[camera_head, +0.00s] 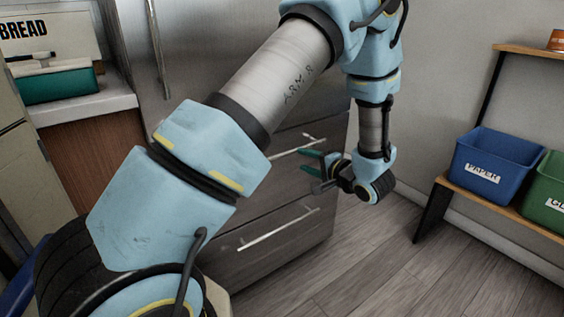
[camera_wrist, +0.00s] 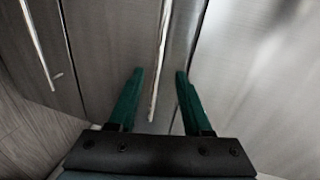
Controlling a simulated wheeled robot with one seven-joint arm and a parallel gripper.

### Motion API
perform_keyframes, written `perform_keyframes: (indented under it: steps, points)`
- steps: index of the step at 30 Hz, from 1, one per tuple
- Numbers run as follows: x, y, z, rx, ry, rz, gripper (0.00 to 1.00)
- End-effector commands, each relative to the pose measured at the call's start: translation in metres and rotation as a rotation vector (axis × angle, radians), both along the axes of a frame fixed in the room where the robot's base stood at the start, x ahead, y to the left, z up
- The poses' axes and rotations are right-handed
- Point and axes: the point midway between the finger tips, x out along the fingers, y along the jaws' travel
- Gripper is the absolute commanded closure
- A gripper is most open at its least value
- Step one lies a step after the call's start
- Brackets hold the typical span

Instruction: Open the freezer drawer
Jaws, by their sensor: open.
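The grey steel fridge-freezer has two drawers low down, one above the other. The upper drawer's bar handle (camera_head: 290,149) is partly hidden by my arm, and the lower drawer's handle (camera_head: 279,230) is in plain view. My gripper (camera_head: 309,161) is open, its green fingers pointing at the upper drawer near the right end of its handle. In the wrist view the upper handle (camera_wrist: 161,50) runs lengthwise in the gap between the two open fingers (camera_wrist: 159,72), with neither finger closed on it. The lower handle (camera_wrist: 41,45) shows at the left. Both drawers look shut.
A shelf with a blue paper bin (camera_head: 490,168) and a green bin (camera_head: 551,190) stands at the right. Clear wooden floor (camera_head: 375,255) lies in front of the drawers. A counter (camera_head: 85,107) with a bread box (camera_head: 45,50) is at the left.

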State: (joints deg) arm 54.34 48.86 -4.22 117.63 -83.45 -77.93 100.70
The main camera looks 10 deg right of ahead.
Motion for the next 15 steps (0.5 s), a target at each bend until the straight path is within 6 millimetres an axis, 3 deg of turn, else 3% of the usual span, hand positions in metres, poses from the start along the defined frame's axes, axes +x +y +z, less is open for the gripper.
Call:
perform_keyframes:
  steps: [1,5,15]
  points:
    - [-0.005,-0.002,-0.008,0.035,-0.005,0.006,0.51]
    - [-0.005,0.001,-0.008,0.074,-0.009,0.020,0.51]
    - [0.044,0.026,-0.018,0.072,-0.010,0.023,0.51]
